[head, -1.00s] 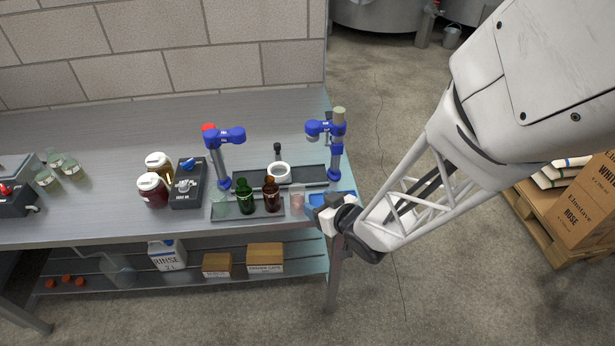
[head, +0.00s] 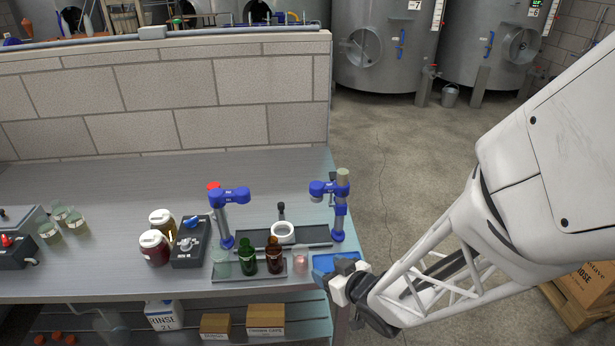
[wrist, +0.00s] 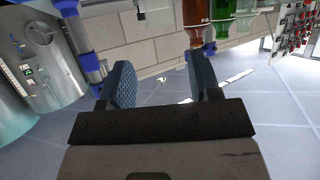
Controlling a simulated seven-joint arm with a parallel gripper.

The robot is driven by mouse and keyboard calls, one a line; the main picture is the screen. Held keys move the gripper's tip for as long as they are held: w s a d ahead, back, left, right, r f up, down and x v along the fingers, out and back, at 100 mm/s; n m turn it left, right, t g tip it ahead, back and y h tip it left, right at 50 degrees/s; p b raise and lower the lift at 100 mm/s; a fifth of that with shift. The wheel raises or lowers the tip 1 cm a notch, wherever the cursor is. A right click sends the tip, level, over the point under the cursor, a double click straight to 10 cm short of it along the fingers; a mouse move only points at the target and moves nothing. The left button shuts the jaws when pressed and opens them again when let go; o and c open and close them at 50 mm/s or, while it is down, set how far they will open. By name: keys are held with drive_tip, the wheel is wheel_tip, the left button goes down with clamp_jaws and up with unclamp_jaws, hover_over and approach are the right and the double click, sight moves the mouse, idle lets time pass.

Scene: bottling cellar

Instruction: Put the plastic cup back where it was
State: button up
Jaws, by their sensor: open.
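A translucent, pinkish cup (head: 300,262) stands upright at the right end of the row of bottles, beside the dark tray's right end. It looks like the plastic cup. A brown bottle (wrist: 196,22) and a green bottle (wrist: 223,20) show beyond the right finger. I cannot make out the cup there.
The green bottle (head: 247,258), brown bottle (head: 274,256) and a clear vessel (head: 222,264) stand on the dark tray (head: 250,277). Two blue-clamped stands (head: 222,225) (head: 338,215) rise behind. The bench's rear is clear.

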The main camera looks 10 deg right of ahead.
drive_tip(key=shift+d, duration=0.1)
drive_tip(key=s+d+r+m+g+h, duration=0.1)
drive_tip(key=d+r+m+g+h, duration=0.25)
drive_tip(key=d+r+h, duration=0.55)
drive_tip(key=s+a+r+m+g+y, duration=0.1)
drive_tip(key=s+r+g, duration=0.4)
drive_tip(key=s+r, duration=0.7)
drive_tip(key=shift+s+a+m+y, duration=0.15)
drive_tip(key=shift+s+m+y, duration=0.35)
drive_tip(key=shift+s+m, duration=0.5)
